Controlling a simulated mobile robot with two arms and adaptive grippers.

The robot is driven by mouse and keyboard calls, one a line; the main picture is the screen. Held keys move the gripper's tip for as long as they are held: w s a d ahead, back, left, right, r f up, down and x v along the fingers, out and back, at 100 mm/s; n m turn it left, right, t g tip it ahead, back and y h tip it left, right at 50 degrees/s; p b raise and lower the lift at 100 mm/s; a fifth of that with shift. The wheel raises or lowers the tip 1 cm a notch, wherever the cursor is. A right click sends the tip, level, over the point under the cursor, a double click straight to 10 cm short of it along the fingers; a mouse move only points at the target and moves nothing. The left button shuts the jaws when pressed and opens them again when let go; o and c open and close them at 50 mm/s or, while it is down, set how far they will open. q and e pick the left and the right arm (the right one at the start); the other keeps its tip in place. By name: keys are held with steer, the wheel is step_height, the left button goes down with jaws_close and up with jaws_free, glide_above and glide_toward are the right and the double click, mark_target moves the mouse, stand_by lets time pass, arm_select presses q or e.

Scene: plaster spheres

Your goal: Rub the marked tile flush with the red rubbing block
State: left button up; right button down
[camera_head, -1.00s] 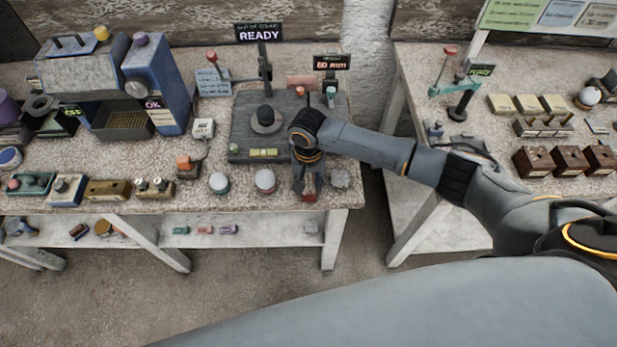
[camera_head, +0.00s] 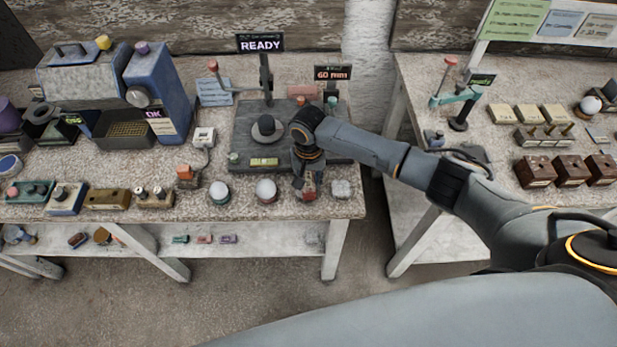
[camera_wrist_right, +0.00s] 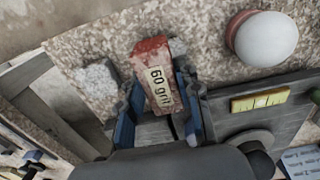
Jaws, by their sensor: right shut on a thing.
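The red rubbing block (camera_head: 309,186), labelled "60 grit", is between the fingers of my right gripper (camera_head: 306,180) at the front edge of the left bench. In the right wrist view the red block (camera_wrist_right: 153,72) sits between the two blue-lined fingers (camera_wrist_right: 160,95), which are shut on it. I cannot tell whether it still touches the bench. No tile is clearly identifiable as the marked one. A yellow-green strip with dark marks (camera_head: 264,161) lies on the front of the dark plate (camera_head: 240,125); it also shows in the right wrist view (camera_wrist_right: 260,100). My left gripper is not in view.
White spheres on round bases (camera_head: 219,190) (camera_head: 265,189) stand left of the gripper. A dark round knob (camera_head: 266,127) stands on the plate. Signs read READY (camera_head: 261,45) and 60 mm (camera_head: 332,73).

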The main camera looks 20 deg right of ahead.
steer(key=shift+s+a+p, duration=0.15)
steer(key=shift+s+p, duration=0.35)
steer(key=shift+s, duration=0.4)
steer(key=shift+s+a+p, duration=0.2)
steer(key=shift+s+p, duration=0.3)
steer(key=shift+p, duration=0.25)
steer(key=shift+s+a+p, duration=0.1)
steer(key=shift+s+p, duration=0.35)
steer(key=shift+s, duration=0.15)
steer(key=shift+w, duration=0.1)
steer(key=shift+w+d+r, duration=0.15)
steer(key=shift+w+r, duration=0.2)
steer(key=shift+w, duration=0.25)
steer(key=shift+w+d+r, duration=0.15)
steer(key=shift+w+r, duration=0.2)
steer(key=shift+w, duration=0.25)
steer(key=shift+p, duration=0.4)
